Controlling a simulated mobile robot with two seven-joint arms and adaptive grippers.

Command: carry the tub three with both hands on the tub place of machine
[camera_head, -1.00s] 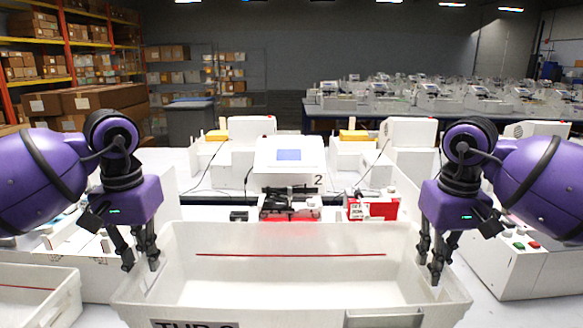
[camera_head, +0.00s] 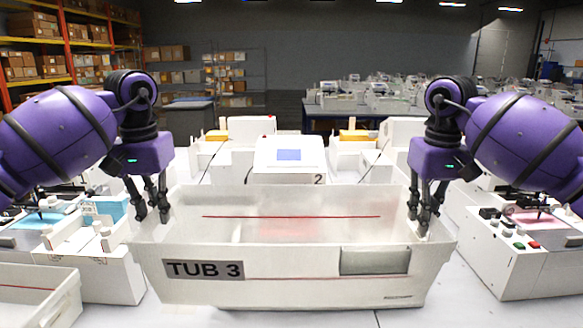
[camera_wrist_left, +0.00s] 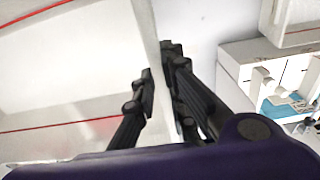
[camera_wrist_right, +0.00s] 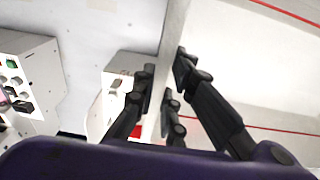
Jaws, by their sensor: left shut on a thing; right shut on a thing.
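Tub three is a white translucent tub (camera_head: 300,291) with a black "TUB 3" label and a red line inside. It hangs between my two grippers in the head view, roughly level, and looks empty. My left gripper (camera_head: 152,212) is shut on its left wall; the left wrist view shows the wall (camera_wrist_left: 150,40) between the fingers. My right gripper (camera_head: 424,222) is shut on its right wall, also between the fingers in the right wrist view (camera_wrist_right: 172,45). Machine 2 (camera_head: 289,160) stands behind the tub. The tub hides its lower front, and I cannot make out the tub place.
Another white tub (camera_head: 40,296) stands at the left front. White machines with buttons stand at the left (camera_head: 95,262) and right (camera_head: 520,262). Units with yellow tops (camera_head: 355,135) stand behind. Bare white table (camera_head: 480,300) shows at the front right.

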